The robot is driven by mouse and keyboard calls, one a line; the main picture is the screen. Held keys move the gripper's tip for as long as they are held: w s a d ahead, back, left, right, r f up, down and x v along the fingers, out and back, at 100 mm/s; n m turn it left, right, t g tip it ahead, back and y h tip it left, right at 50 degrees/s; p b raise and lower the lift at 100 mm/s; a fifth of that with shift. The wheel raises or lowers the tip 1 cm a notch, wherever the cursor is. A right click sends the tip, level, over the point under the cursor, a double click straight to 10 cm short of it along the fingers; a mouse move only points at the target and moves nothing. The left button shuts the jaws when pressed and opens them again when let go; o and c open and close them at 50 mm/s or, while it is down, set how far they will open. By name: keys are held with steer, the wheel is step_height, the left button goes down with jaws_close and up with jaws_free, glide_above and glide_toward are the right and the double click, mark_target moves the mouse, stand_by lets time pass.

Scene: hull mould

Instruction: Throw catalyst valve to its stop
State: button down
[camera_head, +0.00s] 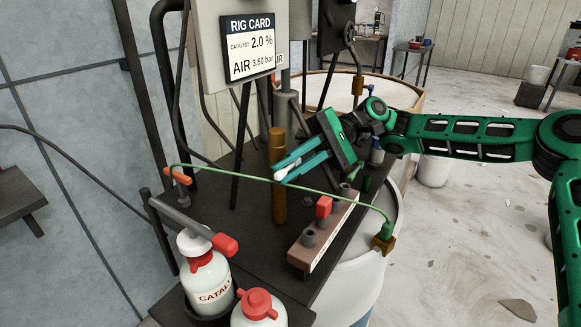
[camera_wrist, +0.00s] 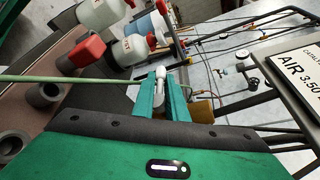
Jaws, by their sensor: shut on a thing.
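My gripper (camera_head: 284,172) reaches in from the right with its two teal fingers pointing left, beside the copper-coloured post (camera_head: 278,200). Its fingers are closed around a small pale grey piece with a rounded end, which shows between the fingertips in the wrist view (camera_wrist: 160,76). Whether this piece is the catalyst valve's lever, I cannot tell; the fingers hide most of it. A white bottle lettered "CATAL" (camera_head: 210,283) with a red top stands at the front left. The rig card (camera_head: 250,47) reads catalyst 2.0 % and air 3.50 bar.
A thin green line (camera_head: 340,196) crosses just below my fingers, from an orange fitting (camera_head: 177,176) to a brass fitting (camera_head: 384,244). A rack (camera_head: 305,253) with a red block (camera_head: 323,206) and grey rings stands below. Another red-capped bottle (camera_head: 258,308) stands in front.

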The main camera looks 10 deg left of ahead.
steer(key=shift+w, duration=0.3)
steer(key=c, duration=1.8)
jaws_free()
steer(key=shift+w+f, duration=0.1)
steer(key=shift+o, duration=0.2)
steer(key=shift+s, duration=0.2)
steer(key=v, duration=1.1)
